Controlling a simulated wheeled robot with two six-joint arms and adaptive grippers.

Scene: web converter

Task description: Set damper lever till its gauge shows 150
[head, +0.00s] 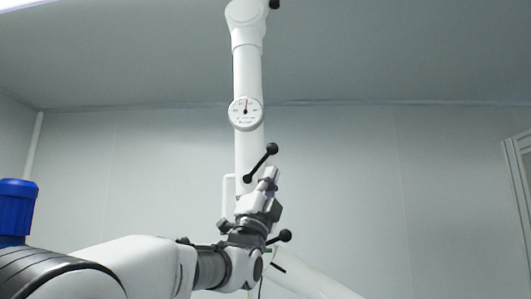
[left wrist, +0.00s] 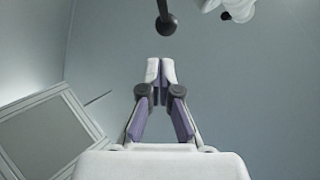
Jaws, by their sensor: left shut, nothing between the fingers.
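The round white gauge (head: 245,113) is on the white vertical duct (head: 247,75). Its needle points roughly up; the numbers are too small to read. Below it a black damper lever (head: 260,164) with a ball end slants up to the right. My left gripper (head: 270,174) is shut and empty, pointing up just below and right of the lever in the picture; I cannot tell whether they touch there. In the left wrist view the shut fingertips (left wrist: 161,66) are apart from a black ball knob (left wrist: 167,24) beyond them. My right gripper is not in view.
Another black ball-ended lever (head: 280,237) shows lower, beside my left wrist. A blue cylinder (head: 17,207) stands at the left edge. A framed panel (head: 521,165) is at the right wall. The space right of the duct looks clear.

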